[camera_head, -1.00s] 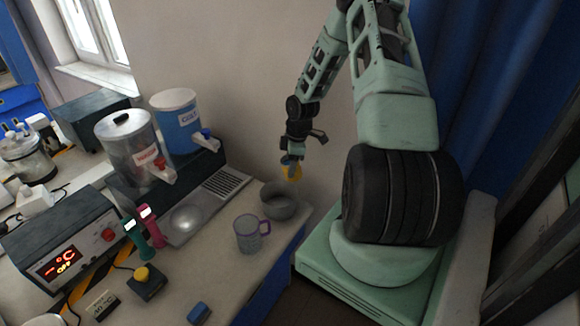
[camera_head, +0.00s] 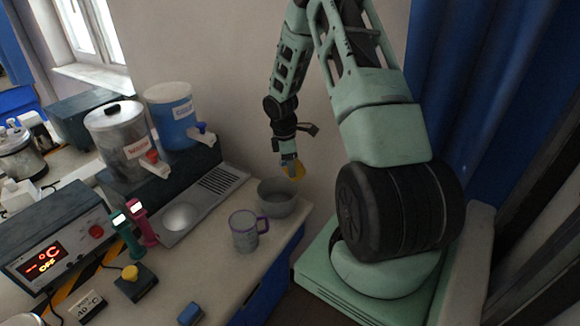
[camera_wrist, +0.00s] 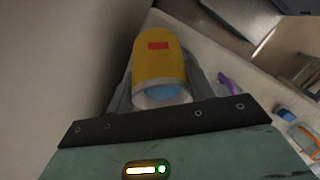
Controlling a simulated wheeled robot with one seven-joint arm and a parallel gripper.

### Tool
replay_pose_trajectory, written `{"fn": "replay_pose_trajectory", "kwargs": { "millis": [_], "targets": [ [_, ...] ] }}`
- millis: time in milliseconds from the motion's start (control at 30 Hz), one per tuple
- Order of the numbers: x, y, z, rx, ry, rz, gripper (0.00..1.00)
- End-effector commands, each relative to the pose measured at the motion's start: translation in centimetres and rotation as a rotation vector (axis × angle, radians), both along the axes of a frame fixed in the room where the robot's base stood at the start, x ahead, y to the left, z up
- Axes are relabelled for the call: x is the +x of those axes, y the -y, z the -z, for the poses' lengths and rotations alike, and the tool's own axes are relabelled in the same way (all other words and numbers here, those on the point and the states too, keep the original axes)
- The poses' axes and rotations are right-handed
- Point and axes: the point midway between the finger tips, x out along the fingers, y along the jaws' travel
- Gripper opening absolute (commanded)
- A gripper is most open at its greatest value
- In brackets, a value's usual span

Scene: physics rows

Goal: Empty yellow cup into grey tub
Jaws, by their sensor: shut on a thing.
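My gripper (camera_head: 289,163) is shut on the yellow cup (camera_head: 297,170) and holds it above the grey tub (camera_head: 279,203). In the wrist view the yellow cup (camera_wrist: 159,62) has a red mark on its side and lies between the fingers. Something blue and whitish shows at its near end; I cannot tell whether this is its contents. The grey tub stands on the counter near its right back corner. The cup looks tilted in the head view. The inside of the tub is mostly in shadow.
A clear mug with a purple handle (camera_head: 245,231) stands just in front of the tub. Two dispensers with taps, one silvery (camera_head: 123,143) and one blue (camera_head: 176,117), stand at the back left. The wall is close behind my gripper.

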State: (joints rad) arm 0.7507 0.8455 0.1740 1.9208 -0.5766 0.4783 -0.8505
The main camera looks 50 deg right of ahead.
Motion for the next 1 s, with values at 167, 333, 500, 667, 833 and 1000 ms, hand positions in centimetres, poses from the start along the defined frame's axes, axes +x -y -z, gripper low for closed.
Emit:
{"fn": "replay_pose_trajectory", "kwargs": {
  "millis": [167, 333, 500, 667, 833, 1000],
  "targets": [
    [0.1, 0.0, 0.7, -0.041, -0.037, -0.002, 0.26],
    [0.1, 0.0, 1.2, -0.075, -0.079, -0.002, 0.26],
    [0.1, 0.0, 1.6, -0.116, -0.12, -0.002, 0.26],
    [0.1, 0.0, 2.1, -0.155, -0.164, -0.003, 0.26],
    [0.1, 0.0, 2.6, -0.199, -0.211, -0.002, 0.26],
    [0.2, -0.1, 2.8, -0.259, -0.275, -0.002, 0.26]
  ]
}}
